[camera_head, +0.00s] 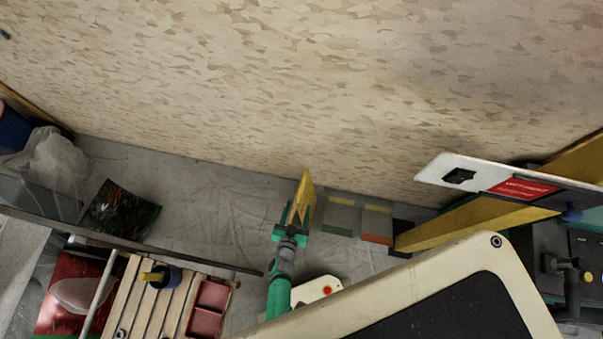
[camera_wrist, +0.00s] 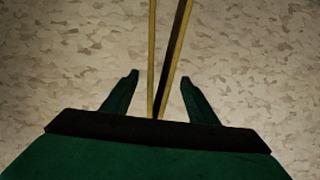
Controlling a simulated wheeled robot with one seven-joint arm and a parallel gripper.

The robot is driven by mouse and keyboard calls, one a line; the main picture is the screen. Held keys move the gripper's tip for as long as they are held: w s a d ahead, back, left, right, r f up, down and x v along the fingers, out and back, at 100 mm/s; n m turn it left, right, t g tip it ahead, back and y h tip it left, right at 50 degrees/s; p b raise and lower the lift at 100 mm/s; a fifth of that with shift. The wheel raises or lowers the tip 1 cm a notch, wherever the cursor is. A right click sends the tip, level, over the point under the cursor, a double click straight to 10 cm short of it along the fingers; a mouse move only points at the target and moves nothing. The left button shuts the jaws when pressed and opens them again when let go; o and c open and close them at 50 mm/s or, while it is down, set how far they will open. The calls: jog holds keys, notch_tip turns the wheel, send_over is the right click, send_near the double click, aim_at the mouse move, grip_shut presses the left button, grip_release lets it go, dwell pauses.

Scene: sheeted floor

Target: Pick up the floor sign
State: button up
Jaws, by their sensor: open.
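The floor sign (camera_head: 304,197) is a yellow folded sign standing on the grey sheeted floor close to the patterned wall. In the wrist view the floor sign (camera_wrist: 152,60) shows edge-on as two thin yellow panels with a dark gap between them. My gripper (camera_head: 291,217) is at the sign, its green fingers pointing toward the wall. In the wrist view my gripper (camera_wrist: 160,78) is open, with one finger on each side of the sign and a visible gap to each. The sign's lower part is hidden behind the gripper body.
Small blocks or boxes (camera_head: 341,215) stand right of the sign. A wooden pallet-like rack (camera_head: 142,300) with red trays is at lower left, and a dark picture-like sheet (camera_head: 120,211) lies on the floor. A yellow beam (camera_head: 470,222) is at right. Sheeted floor (camera_head: 215,205) left of the sign is clear.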

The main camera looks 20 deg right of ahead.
jog(key=shift+x, duration=2.95)
grip_shut()
jog(key=shift+d+r, duration=0.1)
jog(key=shift+r, duration=0.05)
